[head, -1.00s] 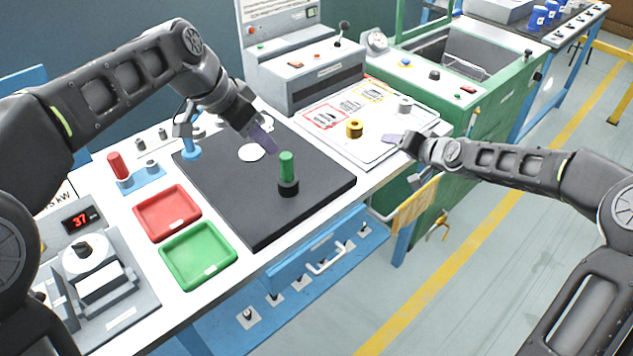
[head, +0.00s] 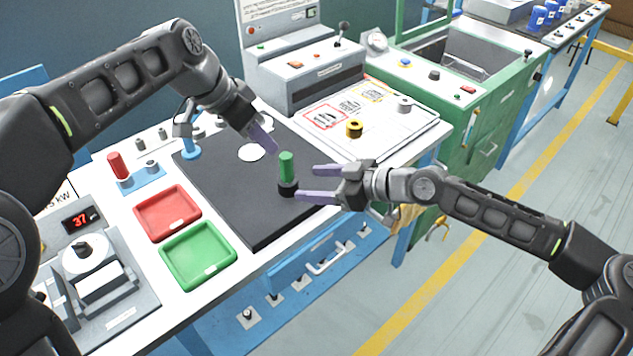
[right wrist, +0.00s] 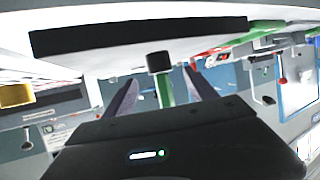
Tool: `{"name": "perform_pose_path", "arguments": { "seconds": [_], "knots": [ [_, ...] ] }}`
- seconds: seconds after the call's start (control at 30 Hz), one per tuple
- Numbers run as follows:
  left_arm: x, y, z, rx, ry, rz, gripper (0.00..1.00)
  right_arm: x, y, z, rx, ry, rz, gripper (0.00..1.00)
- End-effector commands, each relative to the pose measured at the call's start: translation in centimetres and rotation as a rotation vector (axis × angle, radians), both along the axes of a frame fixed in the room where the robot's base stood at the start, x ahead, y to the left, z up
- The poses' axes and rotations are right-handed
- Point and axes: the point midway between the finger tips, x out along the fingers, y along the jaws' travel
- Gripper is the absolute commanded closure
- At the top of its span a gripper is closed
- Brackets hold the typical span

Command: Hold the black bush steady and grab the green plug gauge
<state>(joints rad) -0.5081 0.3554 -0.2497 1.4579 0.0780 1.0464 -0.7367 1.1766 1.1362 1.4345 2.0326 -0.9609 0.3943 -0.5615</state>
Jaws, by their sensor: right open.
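The green plug gauge (head: 287,164) stands upright in the black bush (head: 287,189) on the dark mat. My right gripper (head: 306,181) is open just to the right of them, its purple fingers pointing left toward the pair. In the right wrist view the green plug gauge (right wrist: 164,90) and black bush (right wrist: 159,61) appear between and beyond the open fingers. My left gripper (head: 268,142) is above the mat, behind and left of the plug gauge, apart from it. Its fingers overlap in the head view, so their gap cannot be seen.
A red tray (head: 167,213) and a green tray (head: 198,255) lie left of the dark mat (head: 245,215). A red-handled gauge (head: 117,165) stands on a blue stand.

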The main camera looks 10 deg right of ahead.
Motion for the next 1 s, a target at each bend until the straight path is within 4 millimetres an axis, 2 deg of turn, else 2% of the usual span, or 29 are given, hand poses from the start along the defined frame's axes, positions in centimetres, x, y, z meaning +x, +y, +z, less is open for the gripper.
{"name": "perform_pose_path", "arguments": {
  "seconds": [0.33,0.8,1.0],
  "knots": [
    [0.0,0.0,0.0,0.000,0.000,0.000,0.64,0.4,0.6,-0.3,-0.001,0.000,-0.001,0.34],
    [0.0,0.0,0.0,0.000,0.000,0.000,0.64,3.4,5.5,-2.6,0.000,0.000,-0.001,0.34],
    [0.0,0.0,0.0,0.000,0.000,0.000,0.64,3.9,6.1,-3.0,0.000,0.001,-0.003,0.34]
  ]
}}
